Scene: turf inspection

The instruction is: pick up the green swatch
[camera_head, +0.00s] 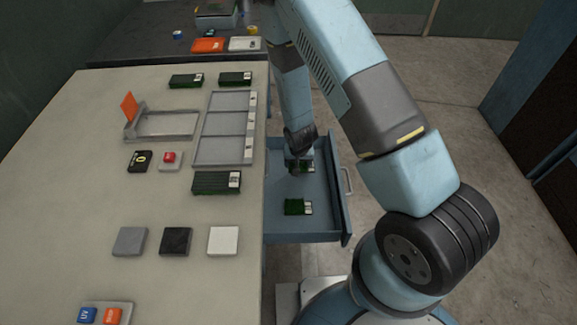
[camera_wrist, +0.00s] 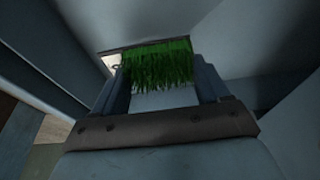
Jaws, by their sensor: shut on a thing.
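My gripper (camera_head: 299,163) reaches down into the open blue drawer (camera_head: 328,219) and is shut on a green swatch (camera_head: 307,167) with a white label at its end. In the wrist view the held swatch (camera_wrist: 158,64) shows its grassy green side between the two fingers of my gripper (camera_wrist: 160,85). I cannot tell whether it touches the drawer floor. A second green swatch (camera_head: 294,207) lies apart in the front part of the drawer. More green swatches lie on the table: one by the grey tray (camera_head: 213,182) and two at the back (camera_head: 186,81) (camera_head: 235,79).
The pale table (camera_head: 60,200) borders the drawer on the left. It holds a grey compartment tray (camera_head: 223,136), a frame with an orange flap (camera_head: 129,106), a red button (camera_head: 169,157), three square tiles (camera_head: 176,241) and a blue-and-orange button box (camera_head: 104,315). Drawer walls surround my gripper.

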